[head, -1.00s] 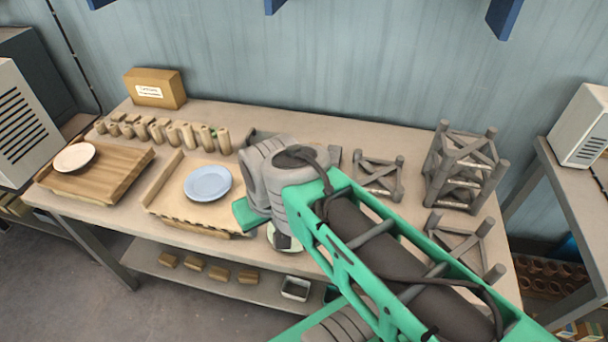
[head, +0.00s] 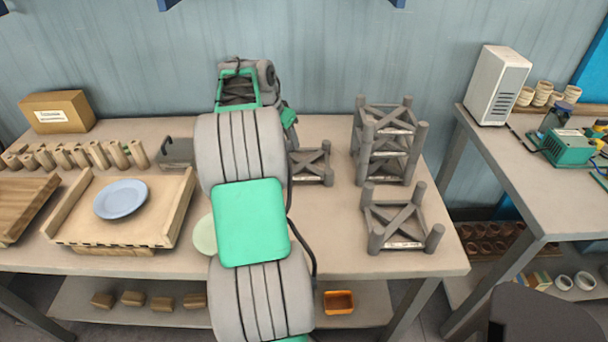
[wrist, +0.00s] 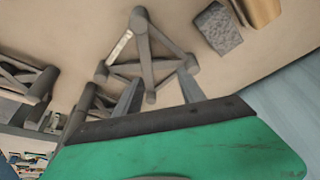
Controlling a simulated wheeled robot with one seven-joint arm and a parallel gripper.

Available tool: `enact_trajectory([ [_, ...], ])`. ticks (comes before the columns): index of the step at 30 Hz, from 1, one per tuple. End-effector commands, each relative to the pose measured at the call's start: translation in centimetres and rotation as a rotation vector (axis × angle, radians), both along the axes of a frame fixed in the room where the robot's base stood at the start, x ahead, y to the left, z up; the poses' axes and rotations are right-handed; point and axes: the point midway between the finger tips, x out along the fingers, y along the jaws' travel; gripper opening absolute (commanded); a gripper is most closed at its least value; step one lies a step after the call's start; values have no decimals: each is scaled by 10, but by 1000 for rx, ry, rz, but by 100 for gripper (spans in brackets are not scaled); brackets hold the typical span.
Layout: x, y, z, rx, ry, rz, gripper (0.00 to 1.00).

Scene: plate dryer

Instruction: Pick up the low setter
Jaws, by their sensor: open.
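A low grey setter (head: 313,165), a small frame with short corner posts and crossed bars, stands on the table behind and right of my arm, which hides its left part. In the wrist view this setter (wrist: 146,62) lies at and beyond the fingertips of my gripper (wrist: 160,80). My gripper is open, and one short post shows between its two fingers. I cannot tell whether a finger touches the setter. In the head view, my arm hides the fingers.
Right of it stand stacked setters (head: 387,143) and a single taller-posted setter (head: 402,217) in front. A blue plate (head: 121,198) on a wooden board (head: 75,230), a row of wooden pegs and a cardboard box (head: 57,112) lie left. The back wall is close.

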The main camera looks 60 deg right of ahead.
Motion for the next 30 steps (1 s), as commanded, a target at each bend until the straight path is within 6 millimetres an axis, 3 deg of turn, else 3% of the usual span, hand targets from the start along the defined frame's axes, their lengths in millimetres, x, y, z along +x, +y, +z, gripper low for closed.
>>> enact_trajectory([
  [1,-20,-24,-16,-5,-2,-81,47],
  [3,-38,-41,-23,-12,-6,-149,47],
  [6,-47,-51,-33,-13,-6,-179,47],
  [13,-47,-58,-58,-14,-6,-175,47],
  [20,-49,-68,-96,-14,-6,-175,47],
  [26,-48,-69,-98,-15,-8,-173,47],
  [30,-48,-69,-98,-15,-7,-173,37],
])
